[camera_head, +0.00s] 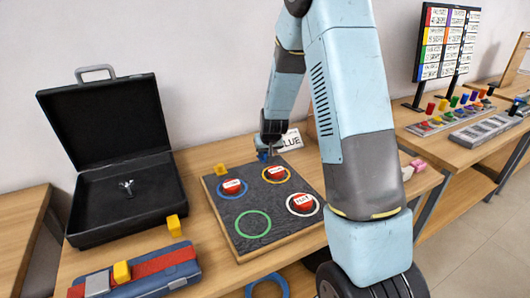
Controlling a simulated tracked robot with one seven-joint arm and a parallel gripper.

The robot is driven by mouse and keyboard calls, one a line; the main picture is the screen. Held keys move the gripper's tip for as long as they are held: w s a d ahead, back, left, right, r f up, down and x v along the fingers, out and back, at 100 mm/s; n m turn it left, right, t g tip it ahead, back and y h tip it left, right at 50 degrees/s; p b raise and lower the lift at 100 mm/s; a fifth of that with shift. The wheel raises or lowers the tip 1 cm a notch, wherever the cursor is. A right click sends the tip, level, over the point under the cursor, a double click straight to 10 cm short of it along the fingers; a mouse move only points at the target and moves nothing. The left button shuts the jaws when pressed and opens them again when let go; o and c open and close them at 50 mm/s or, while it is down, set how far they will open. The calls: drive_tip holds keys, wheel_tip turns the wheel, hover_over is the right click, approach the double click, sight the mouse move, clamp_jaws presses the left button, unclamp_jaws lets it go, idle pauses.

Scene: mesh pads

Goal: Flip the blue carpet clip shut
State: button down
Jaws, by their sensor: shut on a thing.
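The blue carpet clip (262,157) is a small blue piece at the far edge of the dark carpet board (222,213), in front of a white card that reads "BLUE" (291,141). My gripper (267,153) points down at this far edge and is shut on the blue clip. The fingers cover part of the clip, and it is too small here to tell its angle. A yellow clip (221,169) sits at the board's far left edge.
Red labelled discs sit in the blue ring (220,188), orange ring (264,177) and white ring (290,211); the green ring (238,228) is empty. An open black case (88,190) and a red-strapped blue item (188,267) stand left.

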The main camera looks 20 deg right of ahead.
drive_tip(key=shift+s+a+f, duration=0.1)
drive_tip(key=shift+a, duration=0.05)
drive_tip(key=c, duration=0.9)
unclamp_jaws()
drive_tip(key=v, duration=1.3)
drive_tip(key=shift+s+r, duration=0.25)
drive_tip(key=shift+r, duration=0.1)
